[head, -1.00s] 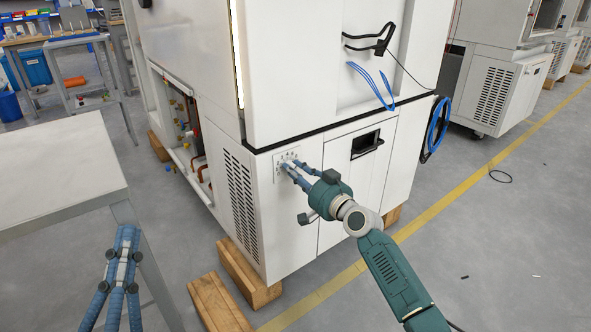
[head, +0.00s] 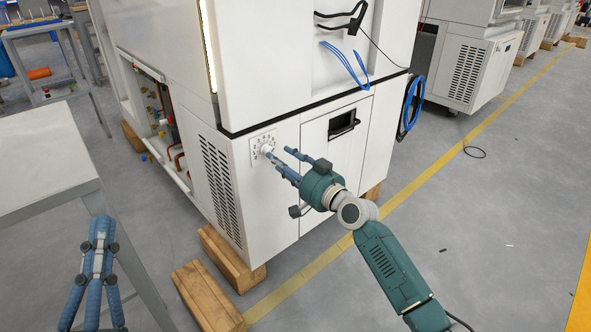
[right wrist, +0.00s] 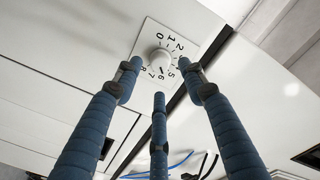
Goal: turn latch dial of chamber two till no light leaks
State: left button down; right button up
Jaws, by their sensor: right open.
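The latch dial (head: 267,149) is a white round knob on a square numbered plate on the front of the white chamber. It also shows in the right wrist view (right wrist: 160,60), its numbers partly hidden by my fingers; I cannot read its exact setting. My right gripper (head: 281,156) is open, its blue fingers spread just in front of the dial, with no clear grip on it. A bright strip of light (head: 208,45) shows along the chamber door's left edge. My left gripper (head: 99,222) hangs at the lower left, away from the chamber, fingertips close together and empty.
A grey-topped table (head: 45,160) stands at the left, close to my left gripper. Wooden blocks (head: 208,297) lie at the chamber's foot. Blue cables (head: 345,62) hang on its front. Open floor lies to the right, past a yellow line.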

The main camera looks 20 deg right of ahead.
jog(key=v, duration=0.7)
jog(key=shift+s, duration=0.1)
